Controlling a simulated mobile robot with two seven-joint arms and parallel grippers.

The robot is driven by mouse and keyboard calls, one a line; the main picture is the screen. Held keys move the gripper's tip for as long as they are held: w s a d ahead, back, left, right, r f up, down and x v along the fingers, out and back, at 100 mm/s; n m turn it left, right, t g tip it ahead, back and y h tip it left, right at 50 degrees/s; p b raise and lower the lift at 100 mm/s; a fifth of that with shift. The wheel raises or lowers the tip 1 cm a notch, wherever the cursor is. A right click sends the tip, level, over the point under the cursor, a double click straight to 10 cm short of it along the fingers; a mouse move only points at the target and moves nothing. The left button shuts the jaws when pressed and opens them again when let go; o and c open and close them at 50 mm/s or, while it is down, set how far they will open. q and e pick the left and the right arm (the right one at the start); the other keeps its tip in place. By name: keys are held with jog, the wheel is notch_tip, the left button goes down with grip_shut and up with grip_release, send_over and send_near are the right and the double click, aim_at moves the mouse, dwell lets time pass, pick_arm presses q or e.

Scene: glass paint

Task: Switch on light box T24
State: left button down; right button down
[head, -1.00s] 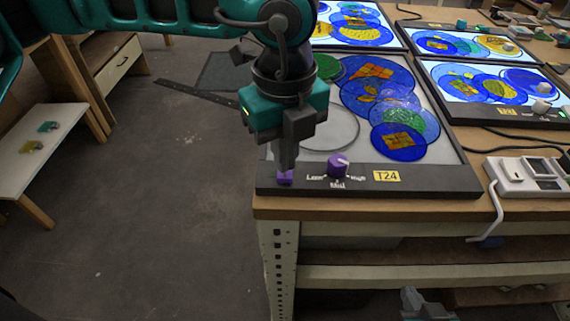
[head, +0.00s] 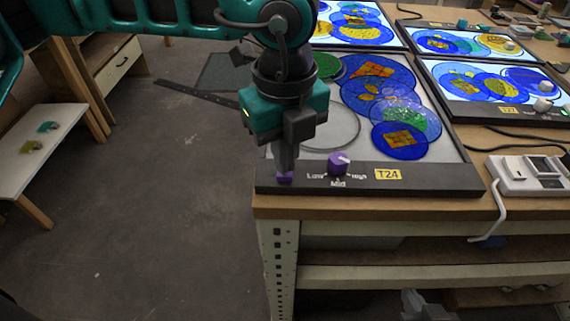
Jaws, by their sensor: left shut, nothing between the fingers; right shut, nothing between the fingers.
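Light box T24 (head: 460,180) stands at the front left corner of the bench, with its yellow T24 label (head: 388,174) on the dark front edge. Its panel is grey and unlit, with blue, green and orange glass discs on it. A purple knob (head: 338,163) sits between the Low, Mid and High marks. A small purple switch (head: 285,177) is at the left end of the front edge. My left gripper (head: 285,170) is shut, pointing down, its tips at the switch and partly hiding it.
Other light boxes, lit, stand behind and to the right, one labelled T21 or similar (head: 508,109). A white device (head: 530,174) with a cable lies right of T24.

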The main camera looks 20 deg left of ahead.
pick_arm(q)
jog(key=shift+f+b, duration=0.45)
jog(key=shift+f, duration=0.05)
jog(key=shift+f, duration=0.15)
jog(key=shift+r, duration=0.65)
jog(key=shift+r+p, duration=0.8)
jog(key=shift+r, duration=0.65)
jog(key=shift+r+p, duration=0.65)
jog(key=shift+r, duration=0.8)
